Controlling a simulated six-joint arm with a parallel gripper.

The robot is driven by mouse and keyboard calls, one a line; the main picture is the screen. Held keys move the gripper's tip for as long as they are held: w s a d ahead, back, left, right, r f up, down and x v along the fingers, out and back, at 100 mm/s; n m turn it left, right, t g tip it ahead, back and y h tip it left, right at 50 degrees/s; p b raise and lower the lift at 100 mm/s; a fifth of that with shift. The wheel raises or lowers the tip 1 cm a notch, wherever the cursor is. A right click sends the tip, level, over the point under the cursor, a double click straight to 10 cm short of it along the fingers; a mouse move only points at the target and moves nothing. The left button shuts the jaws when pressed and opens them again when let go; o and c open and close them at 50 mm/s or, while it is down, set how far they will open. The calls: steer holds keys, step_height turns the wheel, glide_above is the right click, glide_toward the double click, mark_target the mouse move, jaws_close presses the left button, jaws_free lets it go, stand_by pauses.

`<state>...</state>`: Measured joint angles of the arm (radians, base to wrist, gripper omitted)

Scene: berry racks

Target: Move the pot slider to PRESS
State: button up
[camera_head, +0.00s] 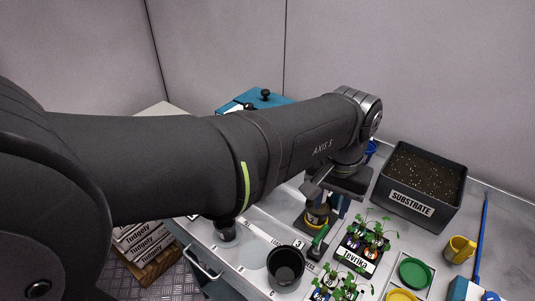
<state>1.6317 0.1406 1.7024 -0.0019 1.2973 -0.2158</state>
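My gripper (328,192) hangs below the end of my arm at the centre right, over a small device with a yellow ring (316,220). Whether its fingers are apart or touch the device is too small and dark to tell. A green lever-like piece (320,237) is just below the device. An empty-looking dark pot (285,268) stands in front of it, on a pale panel (252,258) with small markings. I cannot read PRESS or make out the slider for certain. My arm hides the area behind it.
A black SUBSTRATE bin (420,186) stands at the back right. Plant trays, one labelled Tevrika (356,258), sit right of the pot. Green (415,272) and yellow dishes, a yellow cup (459,249) and a blue-handled tool (483,230) lie farther right. A teal box (235,105) is behind my arm.

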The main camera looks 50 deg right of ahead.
mark_target(322, 236)
steer(key=shift+r, duration=1.35)
steer(key=shift+f, duration=0.1)
step_height(322, 236, down, 17)
steer(key=shift+w+f, duration=0.1)
steer(key=shift+f, duration=0.05)
